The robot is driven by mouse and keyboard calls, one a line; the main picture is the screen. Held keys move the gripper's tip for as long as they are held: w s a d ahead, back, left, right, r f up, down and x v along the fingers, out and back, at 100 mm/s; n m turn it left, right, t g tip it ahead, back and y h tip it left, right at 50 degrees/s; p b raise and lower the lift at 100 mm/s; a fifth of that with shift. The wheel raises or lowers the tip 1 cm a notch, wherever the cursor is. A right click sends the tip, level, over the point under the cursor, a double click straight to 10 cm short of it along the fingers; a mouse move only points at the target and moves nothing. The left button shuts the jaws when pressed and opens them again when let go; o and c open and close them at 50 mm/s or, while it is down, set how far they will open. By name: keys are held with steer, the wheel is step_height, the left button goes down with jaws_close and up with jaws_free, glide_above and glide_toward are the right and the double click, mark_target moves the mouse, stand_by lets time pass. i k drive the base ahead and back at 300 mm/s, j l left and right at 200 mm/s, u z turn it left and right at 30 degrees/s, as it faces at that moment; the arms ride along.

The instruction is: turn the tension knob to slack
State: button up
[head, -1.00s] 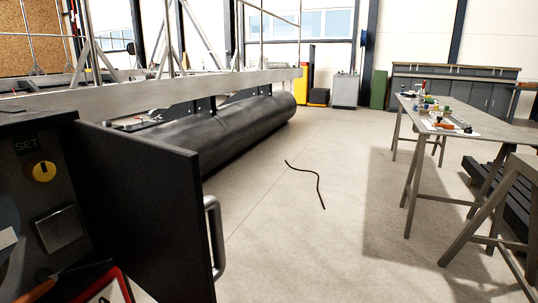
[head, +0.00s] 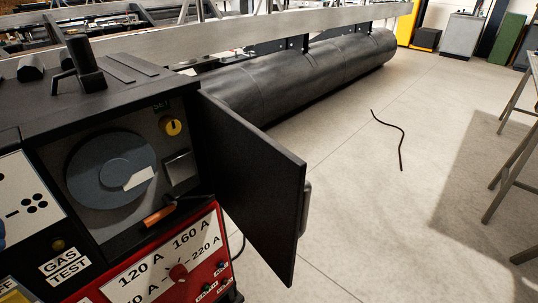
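The yellow knob (head: 173,127) sits inside the open compartment of a dark machine at the left of the head view. A small dark "SET" label (head: 160,106) is just above it. The knob has a dark mark on its face, too small to read as a setting. A large grey-blue spool (head: 102,175) with a white tag is to its left, and a square metal block (head: 179,168) is below it. My gripper is not in view.
The compartment door (head: 252,180) stands open to the right. A red panel (head: 165,268) with current markings and a red dial is below. An orange-handled tool (head: 160,215) lies at the compartment's lower edge. A black float (head: 300,80) lies behind; a dark cable (head: 390,132) lies on open floor.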

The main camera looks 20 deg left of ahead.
mark_target(171, 126)
steer(key=i+l, duration=0.1)
steer(key=i, duration=1)
steer(key=i+l, duration=0.15)
steer(key=i, duration=0.95)
steer(key=i+l, duration=0.1)
steer(key=i, duration=1)
steer(key=i+u, duration=0.2)
steer(key=u, duration=0.25)
steer(key=i+l+u, duration=0.15)
steer(key=u, duration=0.3)
steer(key=i+l+u, duration=0.2)
steer(key=u, duration=3.15)
